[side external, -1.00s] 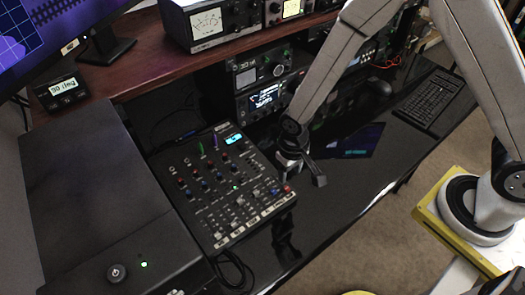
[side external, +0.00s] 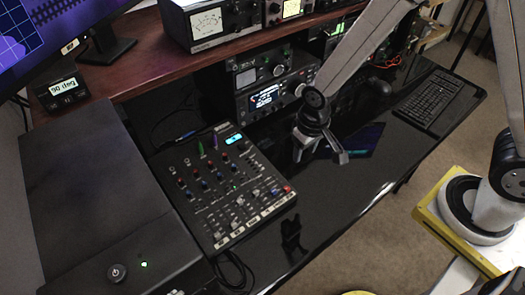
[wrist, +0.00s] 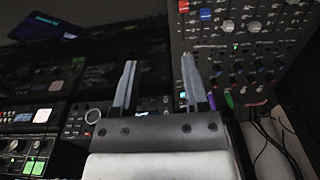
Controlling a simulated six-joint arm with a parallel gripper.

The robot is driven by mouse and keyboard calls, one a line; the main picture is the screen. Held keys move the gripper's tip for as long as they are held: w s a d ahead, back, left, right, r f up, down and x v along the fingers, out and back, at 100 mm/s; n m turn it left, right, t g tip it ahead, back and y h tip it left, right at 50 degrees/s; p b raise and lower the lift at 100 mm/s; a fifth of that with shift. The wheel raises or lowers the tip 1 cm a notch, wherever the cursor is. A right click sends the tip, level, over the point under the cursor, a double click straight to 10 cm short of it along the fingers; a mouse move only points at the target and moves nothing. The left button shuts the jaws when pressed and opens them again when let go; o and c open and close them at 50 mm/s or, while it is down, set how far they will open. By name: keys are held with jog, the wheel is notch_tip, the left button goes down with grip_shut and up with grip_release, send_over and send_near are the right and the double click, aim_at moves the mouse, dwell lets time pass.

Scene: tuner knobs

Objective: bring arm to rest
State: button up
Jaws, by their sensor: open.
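My gripper (side external: 320,156) is above the glossy black desk, to the right of the black mixer (side external: 262,178) and apart from it. In the wrist view my gripper (wrist: 157,78) shows two fingers spread apart with nothing between them. The mixer (wrist: 278,48) is at the upper right of the wrist view, with its red, blue and white knobs and a green and a purple knob near the right finger. My arm reaches in from the upper right in the side view, bent at the elbow.
The radio stack (side external: 272,92) stands close behind my gripper. A dark flat panel (side external: 366,138) lies on the desk beside it, with a keyboard (side external: 430,100) farther right. A black case (side external: 85,195) fills the left.

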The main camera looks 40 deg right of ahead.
jog(key=s+d+r+t, duration=0.1)
jog(key=s+d+r, duration=0.4)
jog(key=d+r, duration=0.4)
jog(key=shift+s+d+t, duration=0.15)
jog(key=shift+s+t, duration=0.15)
jog(key=shift+t, duration=0.1)
